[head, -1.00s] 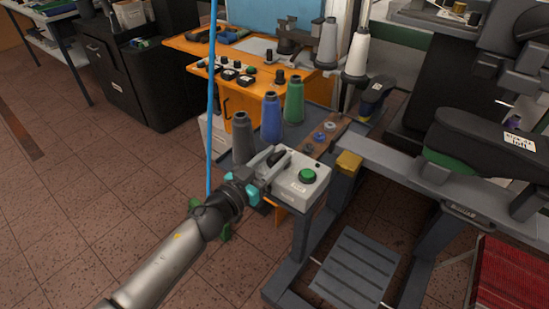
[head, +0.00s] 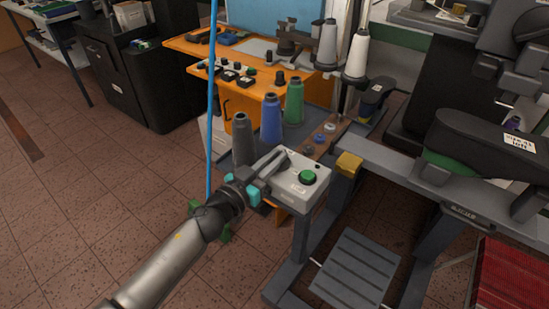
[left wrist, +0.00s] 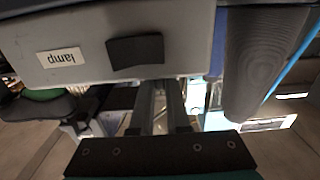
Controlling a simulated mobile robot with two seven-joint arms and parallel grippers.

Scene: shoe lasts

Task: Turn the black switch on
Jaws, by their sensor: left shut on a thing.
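The grey control box (head: 316,193) stands on the near left end of the grey frame, with a green round button (head: 307,177) on top. My left gripper (head: 270,168) reaches the left side of the box and is shut at the black switch. In the head view the fingers hide most of the switch. In the left wrist view the black switch (left wrist: 135,50) is a dark block on the box's face beside an upside-down "lamp" label (left wrist: 61,57). The exact contact of the fingertips is hard to see. My right gripper is not in view.
Thread cones in grey (head: 241,138), blue (head: 271,119) and green (head: 294,103) stand just behind the box. An orange table (head: 190,45) lies beyond. A thin blue upright pole (head: 211,100) is left of the gripper. Open tiled floor lies at left.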

